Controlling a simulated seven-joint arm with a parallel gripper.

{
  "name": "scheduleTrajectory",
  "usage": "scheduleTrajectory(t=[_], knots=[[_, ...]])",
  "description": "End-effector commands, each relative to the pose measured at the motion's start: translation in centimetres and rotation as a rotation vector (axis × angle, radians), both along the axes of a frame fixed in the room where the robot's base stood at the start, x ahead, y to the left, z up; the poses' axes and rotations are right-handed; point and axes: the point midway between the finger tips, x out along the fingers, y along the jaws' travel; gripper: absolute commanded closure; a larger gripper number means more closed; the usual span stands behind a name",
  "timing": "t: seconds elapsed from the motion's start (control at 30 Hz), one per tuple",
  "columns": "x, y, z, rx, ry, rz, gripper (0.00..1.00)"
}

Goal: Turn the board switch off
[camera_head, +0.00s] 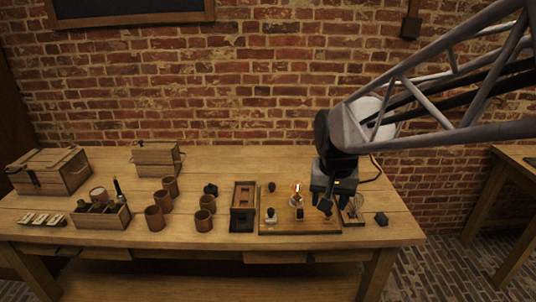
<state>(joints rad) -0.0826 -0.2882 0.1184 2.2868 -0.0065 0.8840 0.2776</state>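A wooden board (285,228) lies on the table right of centre. A small bulb (297,191) on it glows orange. Small dark and pale fittings (270,215) sit on its left part. A part with pale metal or glass (352,209) shows at its right end, just right of my gripper; I cannot tell for sure which fitting is the switch. My gripper (325,208) points down over the right part of the board, close to the fittings. Its fingers are dark and small, so I cannot tell whether they are open or touch anything. The gripper hides part of the board.
A dark tray (243,224) stands left of the board. Several brown jars (155,218), an open box (100,218) and lidded boxes (50,172) fill the left side. A dark block (381,219) lies right of the board. A brick wall stands behind.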

Motion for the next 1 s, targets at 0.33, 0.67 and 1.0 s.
scheduleTrajectory(t=[0.33, 0.67, 1.0], knots=[[7.3, 2.6, -2.7, 0.010, 0.040, -0.065, 0.47], [13.7, 5.5, -6.4, 0.015, 0.074, -0.130, 0.47], [19.8, 8.9, -11.3, 0.016, 0.108, -0.196, 0.47]])
